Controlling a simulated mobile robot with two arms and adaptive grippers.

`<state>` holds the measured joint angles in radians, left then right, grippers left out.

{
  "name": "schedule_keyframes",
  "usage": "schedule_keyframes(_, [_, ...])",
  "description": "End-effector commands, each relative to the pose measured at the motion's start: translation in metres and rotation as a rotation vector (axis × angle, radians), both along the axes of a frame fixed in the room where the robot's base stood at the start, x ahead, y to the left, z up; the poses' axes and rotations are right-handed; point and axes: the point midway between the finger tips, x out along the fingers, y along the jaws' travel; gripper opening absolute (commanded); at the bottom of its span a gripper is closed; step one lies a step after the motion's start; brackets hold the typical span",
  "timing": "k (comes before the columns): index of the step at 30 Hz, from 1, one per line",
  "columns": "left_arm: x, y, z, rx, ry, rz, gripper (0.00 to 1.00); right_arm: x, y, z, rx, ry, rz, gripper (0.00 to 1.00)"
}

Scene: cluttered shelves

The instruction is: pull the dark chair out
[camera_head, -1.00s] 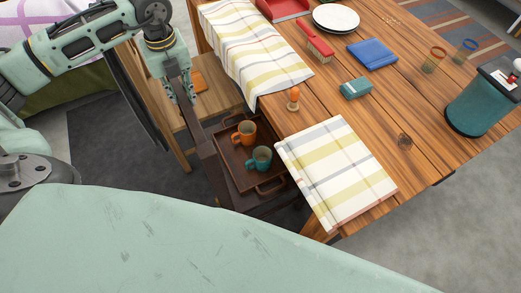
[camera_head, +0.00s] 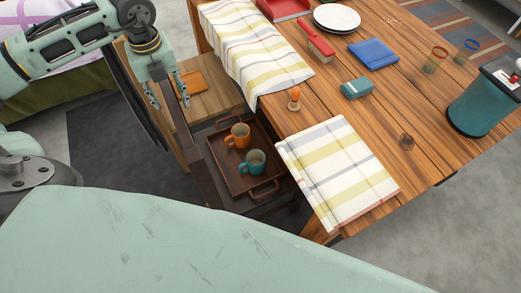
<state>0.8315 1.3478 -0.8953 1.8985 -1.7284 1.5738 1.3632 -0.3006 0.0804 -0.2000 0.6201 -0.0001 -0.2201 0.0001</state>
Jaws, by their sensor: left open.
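The dark chair (camera_head: 203,172) stands at the table's near left side, with its dark rail running down beside the tray. Its lower part is hidden by my own pale green body. A brown tray (camera_head: 228,172) lies on it, holding an orange mug (camera_head: 239,136) and a teal mug (camera_head: 252,162). My left gripper (camera_head: 170,101) is open and empty, pointing down above the far end of the dark rail, with no contact visible. My right gripper is not in view.
A light wooden chair (camera_head: 215,95) with an orange item (camera_head: 188,83) stands just beyond. The wooden table (camera_head: 350,105) bears cloths, plates, a brush and a teal canister (camera_head: 482,105). Dark rug (camera_head: 105,150) lies at left.

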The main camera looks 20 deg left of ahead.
Motion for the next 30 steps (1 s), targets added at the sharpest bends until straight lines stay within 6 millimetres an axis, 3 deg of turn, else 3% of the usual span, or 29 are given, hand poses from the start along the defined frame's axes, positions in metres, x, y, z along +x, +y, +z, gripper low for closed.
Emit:
schedule_keyframes(8, [0.001, -0.001, 0.006, -0.001, -0.003, -0.001, 0.44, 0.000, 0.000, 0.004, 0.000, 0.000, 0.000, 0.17])
schedule_keyframes(30, [0.001, -0.001, 0.065, -0.003, -0.003, -0.002, 0.44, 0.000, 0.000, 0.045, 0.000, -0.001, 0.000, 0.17])
